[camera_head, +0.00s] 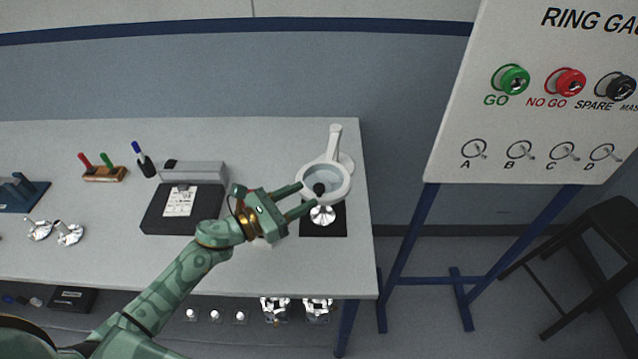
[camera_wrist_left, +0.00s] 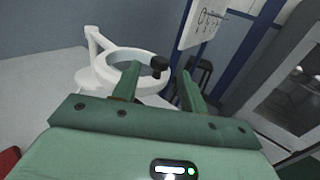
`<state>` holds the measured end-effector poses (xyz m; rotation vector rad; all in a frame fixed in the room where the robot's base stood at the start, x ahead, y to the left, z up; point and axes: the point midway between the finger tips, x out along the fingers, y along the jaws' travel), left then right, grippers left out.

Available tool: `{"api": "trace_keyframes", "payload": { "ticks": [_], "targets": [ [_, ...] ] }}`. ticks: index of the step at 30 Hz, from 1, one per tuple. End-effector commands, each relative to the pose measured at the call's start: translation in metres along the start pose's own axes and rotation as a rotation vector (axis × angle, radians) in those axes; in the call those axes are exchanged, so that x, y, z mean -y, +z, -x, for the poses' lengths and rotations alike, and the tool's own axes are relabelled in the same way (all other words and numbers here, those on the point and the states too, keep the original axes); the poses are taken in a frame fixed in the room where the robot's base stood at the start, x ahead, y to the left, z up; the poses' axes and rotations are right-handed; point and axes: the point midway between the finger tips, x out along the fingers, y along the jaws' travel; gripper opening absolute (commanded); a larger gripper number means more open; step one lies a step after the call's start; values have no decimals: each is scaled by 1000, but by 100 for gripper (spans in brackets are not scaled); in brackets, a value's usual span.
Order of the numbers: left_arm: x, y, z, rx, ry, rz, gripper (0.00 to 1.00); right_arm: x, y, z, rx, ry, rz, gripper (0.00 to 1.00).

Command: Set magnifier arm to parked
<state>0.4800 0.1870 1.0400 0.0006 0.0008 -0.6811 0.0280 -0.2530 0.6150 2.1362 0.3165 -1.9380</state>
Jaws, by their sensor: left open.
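The white magnifier arm (camera_head: 335,145) with its round ring lens (camera_head: 311,172) stands at the right end of the table. A black knob (camera_head: 319,188) sits on the near side of the ring. My left gripper (camera_head: 307,197) is open, with its two fingers pointing at the ring, one on either side of the knob as seen from the head. In the left wrist view the white ring (camera_wrist_left: 95,78) and the black knob (camera_wrist_left: 159,66) show beyond and between the open fingers (camera_wrist_left: 158,85). I cannot tell whether a finger touches the ring. My right gripper is not in view.
A silver part (camera_head: 322,215) sits on a black mat (camera_head: 324,231) below the ring. A black tray with a paper label (camera_head: 154,212), pens in a wooden block (camera_head: 104,174) and silver parts (camera_head: 69,234) lie leftward. A gauge board (camera_head: 530,110) stands right.

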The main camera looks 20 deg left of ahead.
Motion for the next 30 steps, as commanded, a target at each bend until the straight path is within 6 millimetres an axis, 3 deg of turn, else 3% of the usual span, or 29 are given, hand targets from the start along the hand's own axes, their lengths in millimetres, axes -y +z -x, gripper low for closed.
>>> {"api": "trace_keyframes", "payload": {
  "ticks": [3,9,20,24,25,30],
  "targets": [
    [0,1,-26,1,1,0,43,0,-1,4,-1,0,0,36],
    [0,0,-50,1,2,0,43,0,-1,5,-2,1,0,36],
    [0,-1,-56,-1,1,0,43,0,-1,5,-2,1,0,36],
    [0,-1,-55,-1,1,1,4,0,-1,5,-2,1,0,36],
    [0,-1,-55,-1,1,1,0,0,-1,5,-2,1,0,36],
    [-1,-1,-54,-1,-1,0,0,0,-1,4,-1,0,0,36]
  ]
}}
